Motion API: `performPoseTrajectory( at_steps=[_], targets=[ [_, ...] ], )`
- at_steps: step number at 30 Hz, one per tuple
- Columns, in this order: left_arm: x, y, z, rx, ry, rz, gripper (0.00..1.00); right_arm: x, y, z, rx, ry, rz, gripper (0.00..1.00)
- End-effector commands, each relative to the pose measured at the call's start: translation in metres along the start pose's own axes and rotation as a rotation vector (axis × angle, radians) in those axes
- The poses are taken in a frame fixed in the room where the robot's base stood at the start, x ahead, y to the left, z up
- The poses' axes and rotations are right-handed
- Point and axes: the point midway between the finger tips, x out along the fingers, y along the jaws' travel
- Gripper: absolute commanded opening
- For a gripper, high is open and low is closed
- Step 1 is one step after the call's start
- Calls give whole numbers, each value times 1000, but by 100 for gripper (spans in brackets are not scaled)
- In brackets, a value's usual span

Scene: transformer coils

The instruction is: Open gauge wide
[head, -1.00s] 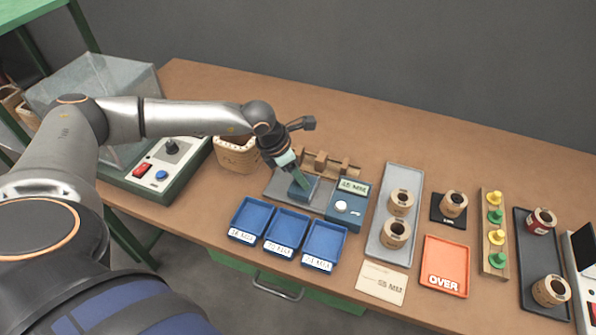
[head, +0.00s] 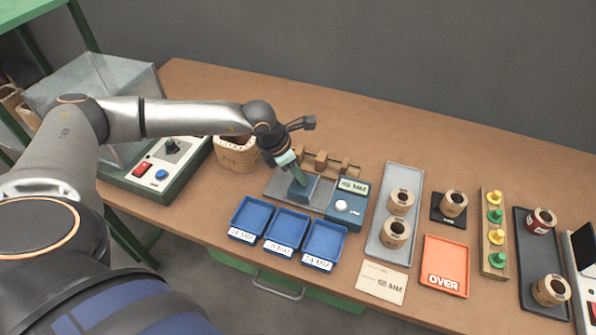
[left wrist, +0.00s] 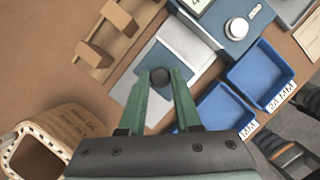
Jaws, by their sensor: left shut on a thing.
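The gauge has a grey base plate (head: 280,187), a blue sliding block (head: 305,189) on it, and a blue housing (head: 345,206) with a pale "MM" display and a white knob. The display's digits are too small to read surely. My left gripper (head: 297,176) points down at the sliding block. In the left wrist view, its green fingers (left wrist: 162,76) are shut on a dark round knob (left wrist: 159,78) above the plate. The fingers partly hide the block. There is a gap between the block and the housing. My right gripper is out of view.
Blue trays (head: 287,232) with size labels stand in front of the gauge. A wooden rack (head: 330,163) is behind it. A basket (head: 237,152) and control box (head: 160,170) are left. A grey tray (head: 389,246) with coils and an orange "OVER" tray (head: 445,266) are right.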

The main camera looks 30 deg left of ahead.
Motion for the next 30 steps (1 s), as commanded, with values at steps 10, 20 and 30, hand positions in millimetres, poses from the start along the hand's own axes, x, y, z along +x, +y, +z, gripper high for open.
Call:
performPoseTrajectory(
  at_steps=[10, 20, 30],
  targets=[
    [0, 0, 0, 0, 0, -1, 0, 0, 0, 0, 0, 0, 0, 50],
    [0, 0, 0, 0, 0, -1, 0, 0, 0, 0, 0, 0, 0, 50],
    [-2, 8, -8, -4, 4, 1, 0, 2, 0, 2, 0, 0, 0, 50]
  ],
)
